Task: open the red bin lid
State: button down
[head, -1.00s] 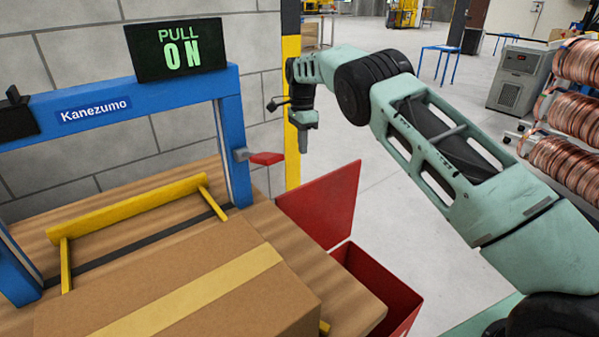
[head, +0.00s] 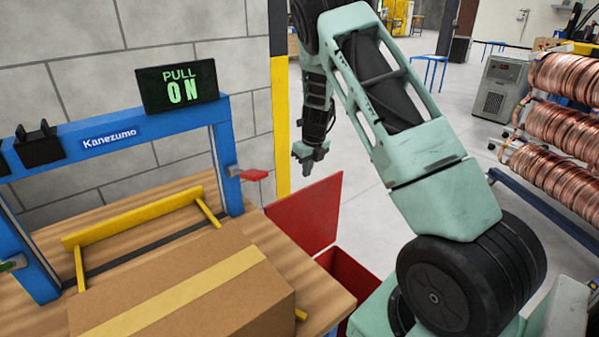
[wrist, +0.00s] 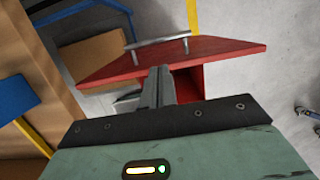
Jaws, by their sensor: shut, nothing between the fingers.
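The red bin (head: 350,272) stands on the floor beside the wooden table, partly hidden by the table edge and my arm. Its red lid (head: 305,215) stands raised at the bin's far side, so the bin's mouth is open. In the wrist view the lid (wrist: 225,50) carries a metal bar handle (wrist: 158,43), with the red bin (wrist: 188,86) showing below it. My gripper (head: 306,158) hangs above the lid in the head view, apart from it. In the wrist view its fingers (wrist: 158,84) are shut and empty, clear of the handle.
A blue frame (head: 90,139) with a "PULL ON" sign (head: 178,87) stands over the table (head: 265,236), which holds a cardboard box (head: 185,290). A red lever (head: 254,175) juts from the frame. Copper coils (head: 560,140) stand at right. Open floor lies behind the bin.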

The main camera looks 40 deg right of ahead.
jog(key=p+x, duration=0.1)
jog(key=x, duration=0.7)
